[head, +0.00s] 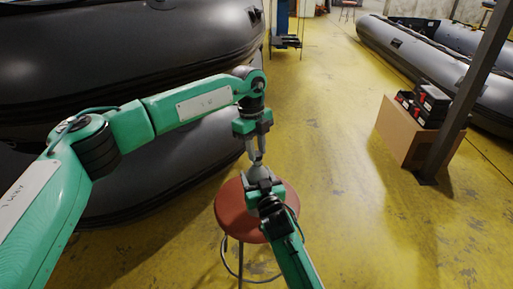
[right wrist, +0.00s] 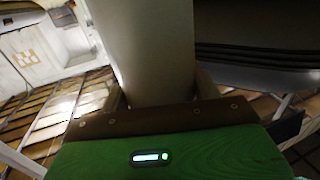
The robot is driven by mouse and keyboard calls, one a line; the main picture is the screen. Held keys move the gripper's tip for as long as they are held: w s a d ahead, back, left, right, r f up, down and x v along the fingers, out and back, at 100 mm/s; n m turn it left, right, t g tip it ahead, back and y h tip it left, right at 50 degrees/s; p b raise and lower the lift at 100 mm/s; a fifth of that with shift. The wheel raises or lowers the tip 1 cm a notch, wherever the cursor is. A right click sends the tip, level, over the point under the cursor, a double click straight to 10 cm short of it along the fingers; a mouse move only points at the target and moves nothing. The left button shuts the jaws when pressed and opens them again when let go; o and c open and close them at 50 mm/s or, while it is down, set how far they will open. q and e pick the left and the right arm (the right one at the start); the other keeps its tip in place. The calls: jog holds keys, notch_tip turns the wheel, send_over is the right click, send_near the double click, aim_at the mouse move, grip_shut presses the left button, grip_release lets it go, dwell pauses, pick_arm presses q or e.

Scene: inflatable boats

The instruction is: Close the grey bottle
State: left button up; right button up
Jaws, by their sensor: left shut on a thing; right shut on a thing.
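The grey bottle shows in the right wrist view as a broad pale grey cylinder (right wrist: 145,50) between the fingers. In the head view it is small and mostly hidden by my grippers, above the red stool. My right gripper (head: 259,180) comes from below and is shut on the bottle; its fingers also show in the right wrist view (right wrist: 155,95). My left gripper (head: 252,150) points down just above it, shut on a small grey thing, likely the cap. Whether the cap touches the bottle's neck is too small to tell.
A round red stool (head: 232,213) stands below the grippers. Large dark inflatable boats (head: 130,50) fill the left, and another grey boat (head: 425,60) lies at the right. A cardboard box (head: 400,135) with dark items stands by a post (head: 470,95). The yellow floor between is clear.

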pick_arm(q)
jog(key=shift+f, duration=0.6)
